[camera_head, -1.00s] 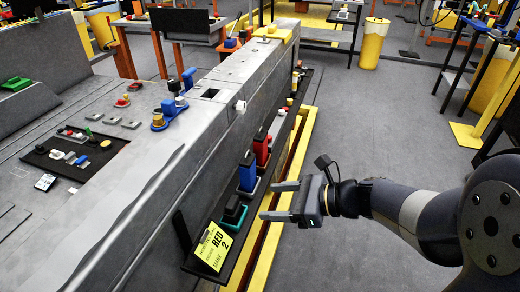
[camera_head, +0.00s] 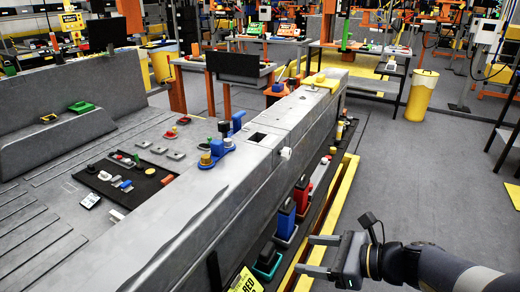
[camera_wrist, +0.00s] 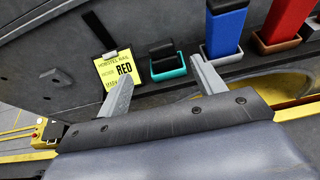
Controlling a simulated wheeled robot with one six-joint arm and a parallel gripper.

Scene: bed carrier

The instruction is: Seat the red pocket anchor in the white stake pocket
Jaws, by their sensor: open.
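The upright red block (camera_head: 318,176), likely the red pocket anchor, stands on the side ledge beyond the blue block. It also shows in the wrist view (camera_wrist: 286,18) in a brownish cup, its top cut off. A square dark opening with a pale rim (camera_head: 258,137) is in the top of the grey rail; I cannot tell for sure whether it is the white stake pocket. My gripper (camera_head: 305,254) is open and empty beside the ledge, nearest the black block in the teal cup. In the wrist view its fingers (camera_wrist: 161,74) are spread below that cup.
The blue block (camera_head: 286,221) and black block (camera_head: 267,254) stand near my gripper. Blue fittings (camera_head: 215,153) stand beside the rail. Grey floor is clear on the right.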

